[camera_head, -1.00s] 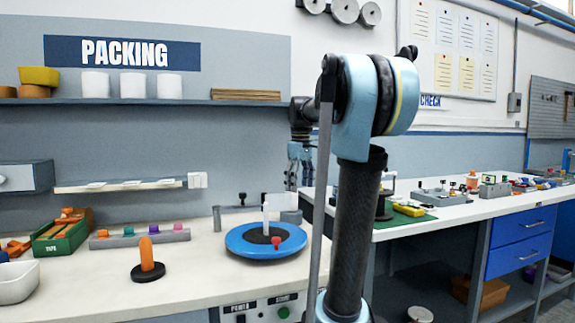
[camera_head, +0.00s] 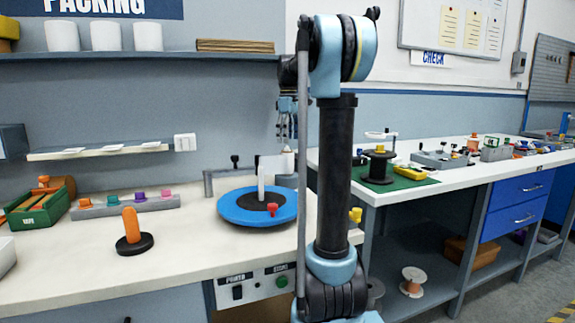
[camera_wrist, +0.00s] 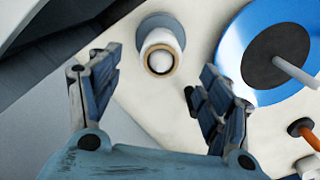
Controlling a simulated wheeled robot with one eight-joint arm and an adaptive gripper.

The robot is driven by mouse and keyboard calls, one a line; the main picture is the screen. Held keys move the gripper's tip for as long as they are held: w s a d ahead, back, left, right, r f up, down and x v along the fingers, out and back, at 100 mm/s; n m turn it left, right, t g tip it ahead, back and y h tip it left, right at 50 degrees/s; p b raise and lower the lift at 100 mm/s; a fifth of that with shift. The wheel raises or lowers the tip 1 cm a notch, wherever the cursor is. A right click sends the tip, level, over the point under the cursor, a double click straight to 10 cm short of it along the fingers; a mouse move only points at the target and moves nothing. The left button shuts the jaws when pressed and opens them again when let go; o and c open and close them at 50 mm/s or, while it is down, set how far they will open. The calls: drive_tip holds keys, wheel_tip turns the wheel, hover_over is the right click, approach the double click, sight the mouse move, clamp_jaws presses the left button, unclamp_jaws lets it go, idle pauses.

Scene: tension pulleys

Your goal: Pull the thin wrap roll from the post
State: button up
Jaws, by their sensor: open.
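The thin wrap roll (camera_wrist: 161,45) is a pale roll with a brown core ring, sitting around a post whose rounded light top (camera_wrist: 160,61) shows in its middle in the wrist view. In the head view the roll (camera_head: 288,160) stands upright at the back of the bench, behind the blue turntable (camera_head: 229,207), partly hidden by my arm. My gripper (camera_wrist: 150,88) is open and empty. The roll lies beyond its fingertips, between them in the picture, with no contact visible. In the head view my gripper (camera_head: 287,128) hangs pointing down above the roll.
The turntable (camera_wrist: 231,52) is close on the right in the wrist view. An orange handle on a black base (camera_head: 132,232) stands at the front left. A grey block with coloured knobs (camera_head: 125,205) and a green tape box (camera_head: 40,207) are further left.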

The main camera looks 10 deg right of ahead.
sight(288, 165)
wheel_tip(288, 165, down, 12)
drive_tip(key=shift+f, duration=0.1)
idle(0.5)
drive_tip(key=c, duration=1.2)
